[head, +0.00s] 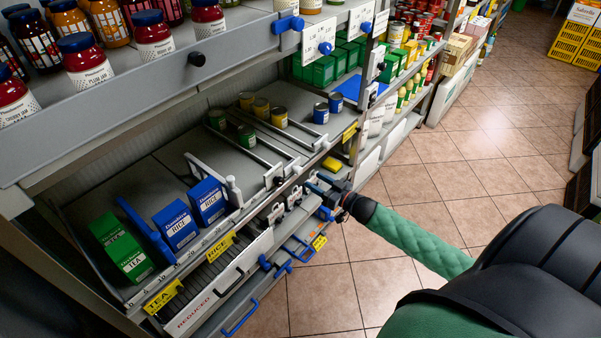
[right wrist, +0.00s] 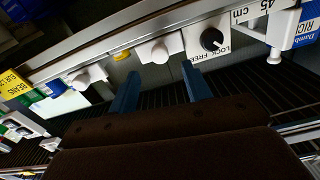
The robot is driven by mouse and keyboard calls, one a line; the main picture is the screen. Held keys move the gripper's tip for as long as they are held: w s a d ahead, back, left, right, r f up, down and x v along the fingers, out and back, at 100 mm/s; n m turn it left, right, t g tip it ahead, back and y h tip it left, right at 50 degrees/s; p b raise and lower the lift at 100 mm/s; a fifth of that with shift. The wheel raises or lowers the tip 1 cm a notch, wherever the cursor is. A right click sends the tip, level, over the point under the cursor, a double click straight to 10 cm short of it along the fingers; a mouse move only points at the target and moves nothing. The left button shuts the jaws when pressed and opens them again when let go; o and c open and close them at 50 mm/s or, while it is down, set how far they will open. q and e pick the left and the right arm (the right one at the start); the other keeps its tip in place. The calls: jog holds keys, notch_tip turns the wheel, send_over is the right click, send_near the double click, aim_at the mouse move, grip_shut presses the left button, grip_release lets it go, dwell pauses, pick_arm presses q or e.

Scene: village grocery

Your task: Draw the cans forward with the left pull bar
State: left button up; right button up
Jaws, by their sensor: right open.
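Short cans stand toward the back of a grey shelf in the head view: green cans (head: 246,136), yellow cans (head: 262,107) and blue cans (head: 321,112). Long thin rods run between them and the shelf front. My right gripper (head: 318,187) is at the front edge, below and in front of the cans. In the right wrist view its two blue fingers (right wrist: 160,78) are apart and nothing is between them. A white knob (right wrist: 153,52) on the front rail lies just beyond the fingertips. Which fitting belongs to the left pull bar is unclear. My left gripper is out of view.
A black lock/free knob (right wrist: 212,40) is on the rail near the right finger. Blue rice boxes (head: 176,227) and green tea boxes (head: 122,248) stand left of the cans. An upper shelf holds jars (head: 86,59). Open tiled floor (head: 400,190) lies to the right.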

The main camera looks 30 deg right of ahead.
aim_at(301, 172)
jog(key=p+x, duration=0.2)
jog(key=x, duration=0.4)
jog(key=shift+r, duration=0.1)
pick_arm(q)
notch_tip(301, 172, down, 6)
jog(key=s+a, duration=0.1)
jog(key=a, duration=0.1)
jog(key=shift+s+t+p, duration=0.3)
jog(key=shift+p, duration=0.05)
pick_arm(e)
jog(key=shift+x, duration=0.95)
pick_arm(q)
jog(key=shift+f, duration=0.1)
pick_arm(e)
grip_shut()
